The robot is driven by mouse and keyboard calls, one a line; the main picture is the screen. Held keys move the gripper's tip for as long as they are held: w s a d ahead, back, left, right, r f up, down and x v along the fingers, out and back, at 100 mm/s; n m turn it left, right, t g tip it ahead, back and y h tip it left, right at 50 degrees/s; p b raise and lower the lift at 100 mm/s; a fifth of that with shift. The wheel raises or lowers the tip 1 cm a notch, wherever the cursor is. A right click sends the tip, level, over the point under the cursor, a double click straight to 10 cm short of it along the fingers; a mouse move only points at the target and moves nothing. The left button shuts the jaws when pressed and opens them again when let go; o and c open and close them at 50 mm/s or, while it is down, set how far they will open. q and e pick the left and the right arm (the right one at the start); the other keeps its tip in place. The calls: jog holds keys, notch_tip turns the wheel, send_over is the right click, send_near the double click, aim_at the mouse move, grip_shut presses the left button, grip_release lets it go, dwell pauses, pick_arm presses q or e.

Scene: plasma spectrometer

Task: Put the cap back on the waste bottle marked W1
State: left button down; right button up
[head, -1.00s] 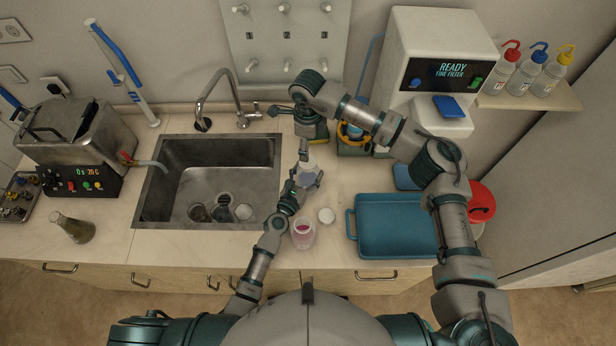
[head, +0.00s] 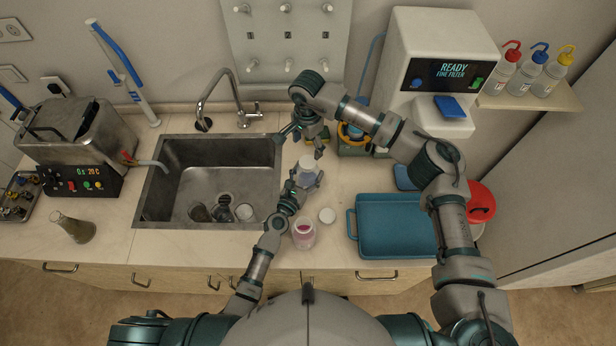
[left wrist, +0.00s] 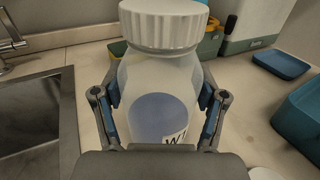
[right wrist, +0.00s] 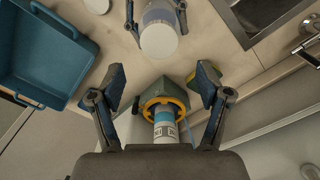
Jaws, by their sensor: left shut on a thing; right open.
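The waste bottle marked W1 (left wrist: 160,75) is translucent with a lilac label patch, and a white ribbed cap (left wrist: 163,22) sits on its mouth. I cannot tell how tight the cap is. My left gripper (head: 305,181) is shut around the bottle's body and holds it upright over the counter. In the right wrist view the white cap top (right wrist: 158,41) shows beyond the fingers. My right gripper (head: 313,143) is open and empty, above and behind the capped bottle and apart from it; its spread fingers show in the right wrist view (right wrist: 165,88).
A bottle with pink contents (head: 303,234) stands at the counter's front, with a loose white cap (head: 327,215) beside it. A blue tray (head: 395,225) lies to the right, the sink (head: 155,205) to the left. A yellow-ringed container (right wrist: 160,103) stands behind.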

aim_at(308, 162)
notch_tip(308, 162, down, 8)
jog(key=shift+r, duration=0.1)
dwell(0.4)
